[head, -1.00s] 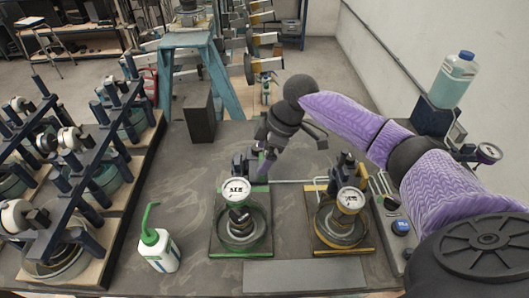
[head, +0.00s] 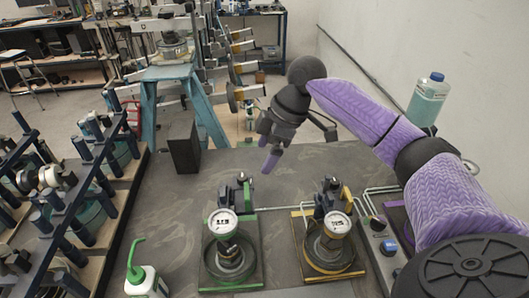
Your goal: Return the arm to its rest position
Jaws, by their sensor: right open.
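My right arm (head: 375,125), in a purple sleeve, reaches in from the right in the head view. Its gripper (head: 300,150) is open and empty, held above the far part of the grey table. It is apart from the two gauge devices below it. The green-based device (head: 219,224) stands in front and to the left of the gripper. The yellow-based device (head: 338,223) stands in front and to the right. My left gripper is not in view.
Dark racks with round parts (head: 65,190) fill the left side. A white bottle with a green spout (head: 143,280) stands at the front left. A black block (head: 183,147) and blue stand (head: 175,75) are behind. A liquid bottle (head: 427,100) is at right. The middle left table is clear.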

